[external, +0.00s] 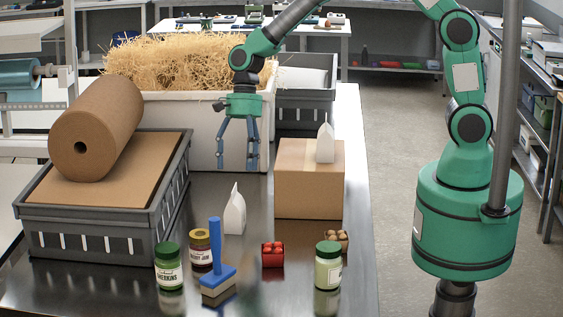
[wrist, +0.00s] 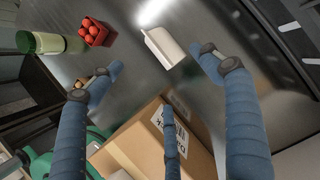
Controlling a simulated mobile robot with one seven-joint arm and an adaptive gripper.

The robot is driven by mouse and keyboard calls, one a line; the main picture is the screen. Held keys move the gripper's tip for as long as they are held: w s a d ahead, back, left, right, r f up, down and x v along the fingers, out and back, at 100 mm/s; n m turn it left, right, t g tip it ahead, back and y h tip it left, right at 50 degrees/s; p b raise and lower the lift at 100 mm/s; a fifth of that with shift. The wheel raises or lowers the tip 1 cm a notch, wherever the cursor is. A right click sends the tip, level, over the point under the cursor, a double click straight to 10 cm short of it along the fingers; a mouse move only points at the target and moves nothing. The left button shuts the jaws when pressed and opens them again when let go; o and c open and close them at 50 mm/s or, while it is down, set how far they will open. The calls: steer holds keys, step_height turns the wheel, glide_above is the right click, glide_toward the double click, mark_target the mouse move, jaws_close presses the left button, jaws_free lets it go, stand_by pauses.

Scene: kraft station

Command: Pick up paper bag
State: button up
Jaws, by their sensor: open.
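A white paper bag (external: 235,214) stands upright on the metal table in the external view. A second white paper bag (external: 325,143) stands on top of the cardboard box (external: 310,186). My gripper (external: 237,164) points down, open and empty, behind and above the bag on the table and left of the box. In the wrist view, a white bag (wrist: 164,48) shows on the table beyond and between the spread blue fingers, apart from them. The box (wrist: 143,145) is at the bottom of that view, partly covered by a finger.
A straw-filled white bin (external: 185,125) stands behind my gripper. A grey crate with a brown paper roll (external: 97,128) is at left. Jars, a blue-handled brush (external: 216,262) and a red carton (external: 272,255) stand in front. Bare table lies around the nearer bag.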

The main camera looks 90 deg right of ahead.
mark_target(239, 199)
steer(key=shift+f, duration=0.15)
steer(key=shift+b+x, duration=0.5)
steer(key=shift+x, duration=3.7)
steer(key=shift+a, duration=0.1)
steer(key=shift+b+x, duration=0.45)
steer(key=shift+x, duration=2.1)
steer(key=shift+w, duration=0.1)
steer(key=c, duration=1.5)
steer(key=shift+c, duration=0.2)
steer(key=shift+r+p, duration=0.7)
steer(key=shift+r, duration=4.3)
